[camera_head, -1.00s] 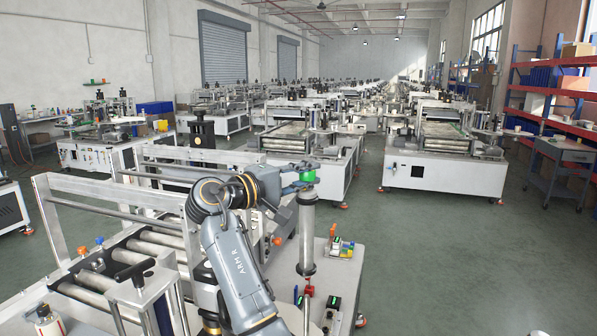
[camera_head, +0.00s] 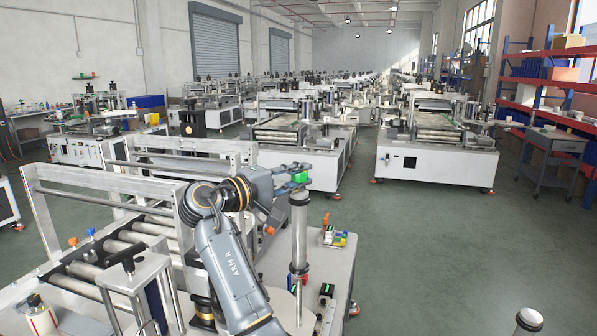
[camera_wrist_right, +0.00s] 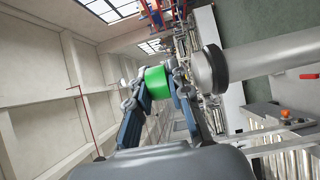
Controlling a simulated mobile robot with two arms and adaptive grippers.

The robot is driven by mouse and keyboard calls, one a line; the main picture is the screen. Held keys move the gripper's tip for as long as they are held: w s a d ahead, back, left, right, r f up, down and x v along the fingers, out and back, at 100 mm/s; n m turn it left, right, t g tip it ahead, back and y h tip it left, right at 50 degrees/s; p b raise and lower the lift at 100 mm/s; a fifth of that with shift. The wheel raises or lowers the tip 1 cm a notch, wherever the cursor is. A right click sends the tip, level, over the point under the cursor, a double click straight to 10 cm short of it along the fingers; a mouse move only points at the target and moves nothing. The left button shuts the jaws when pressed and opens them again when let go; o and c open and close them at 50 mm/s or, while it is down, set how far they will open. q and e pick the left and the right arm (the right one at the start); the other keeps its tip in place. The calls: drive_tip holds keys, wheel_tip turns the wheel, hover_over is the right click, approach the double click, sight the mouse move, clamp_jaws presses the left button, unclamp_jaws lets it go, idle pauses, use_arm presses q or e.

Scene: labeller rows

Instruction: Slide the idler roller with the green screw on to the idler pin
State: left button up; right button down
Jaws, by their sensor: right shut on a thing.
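My right gripper (camera_head: 293,174) reaches in from the left and is shut on a green cylindrical piece (camera_head: 298,178), which I take to be the idler roller with the green screw. The right wrist view shows the green piece (camera_wrist_right: 156,83) between the two fingers; its screw is not clear. The gripper is up by the dark-capped top of an upright grey cylinder (camera_head: 299,229) on the machine. In the wrist view this cylinder (camera_wrist_right: 270,54) is beside the right finger, apart from the green piece. I cannot make out the idler pin. My left gripper is out of view.
Small coloured parts (camera_head: 333,237) lie on the machine top to the right of the upright cylinder. A roller conveyor with a metal frame (camera_head: 110,178) fills the left. A light cylinder with a dark top (camera_head: 530,318) shows at bottom right. Open floor (camera_head: 440,240) lies right.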

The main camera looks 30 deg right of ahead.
drive_tip(key=shift+f, duration=0.7)
idle(1.5)
